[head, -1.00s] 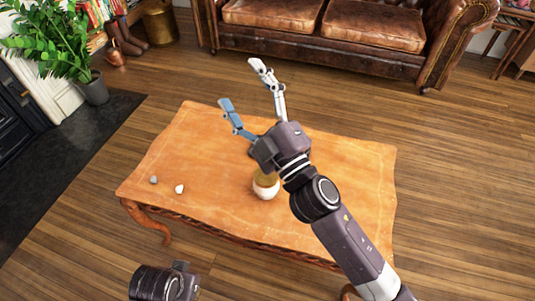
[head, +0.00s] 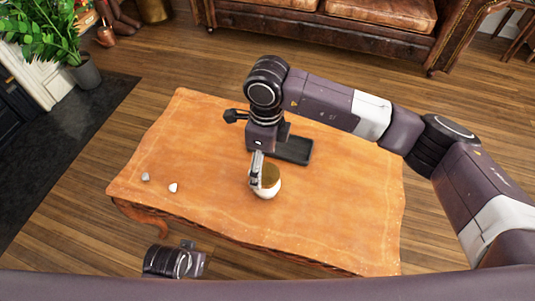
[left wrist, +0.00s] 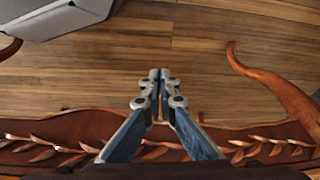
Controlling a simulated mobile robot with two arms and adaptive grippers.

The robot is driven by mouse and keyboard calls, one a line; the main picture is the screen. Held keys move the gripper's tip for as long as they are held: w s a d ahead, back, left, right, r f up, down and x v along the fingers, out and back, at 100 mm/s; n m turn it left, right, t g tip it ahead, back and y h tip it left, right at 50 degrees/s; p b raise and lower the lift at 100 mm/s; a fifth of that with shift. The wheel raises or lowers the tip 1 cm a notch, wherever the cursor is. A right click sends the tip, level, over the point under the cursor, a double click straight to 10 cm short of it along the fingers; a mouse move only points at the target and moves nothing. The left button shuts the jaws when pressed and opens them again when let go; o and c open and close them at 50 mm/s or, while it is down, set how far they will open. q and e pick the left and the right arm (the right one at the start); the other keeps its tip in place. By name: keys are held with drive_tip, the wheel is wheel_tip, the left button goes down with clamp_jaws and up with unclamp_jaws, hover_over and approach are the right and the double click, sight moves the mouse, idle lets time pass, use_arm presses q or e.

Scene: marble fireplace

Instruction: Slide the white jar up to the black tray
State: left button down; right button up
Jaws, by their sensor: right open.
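The white jar (head: 266,193) with a gold-brown top stands on the orange-brown table. The black tray (head: 296,150) lies on the table behind it and a little to the right, apart from it, partly covered by my right arm. My right gripper (head: 257,172) is open and points down at the jar's left and far side. One finger shows in front of the jar's left edge; the other is hidden, and contact is unclear. My left gripper (left wrist: 160,77) is shut and empty, low by the table's front edge.
Two small pale stones (head: 173,187) lie at the table's left end. The table top (head: 205,150) is otherwise clear. A leather sofa (head: 330,30) stands behind, a potted plant (head: 85,72) at the back left.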

sight(268, 173)
drive_tip(key=shift+w+d+r+h, duration=0.1)
drive_tip(key=shift+w+d+h, duration=0.25)
drive_tip(key=shift+d, duration=0.25)
use_arm(q)
drive_tip(key=shift+w+r+b, duration=0.15)
drive_tip(key=shift+r+b, duration=0.3)
drive_tip(key=shift+r, duration=1.25)
use_arm(e)
drive_tip(key=shift+f, duration=3.95)
drive_tip(key=c, duration=1.5)
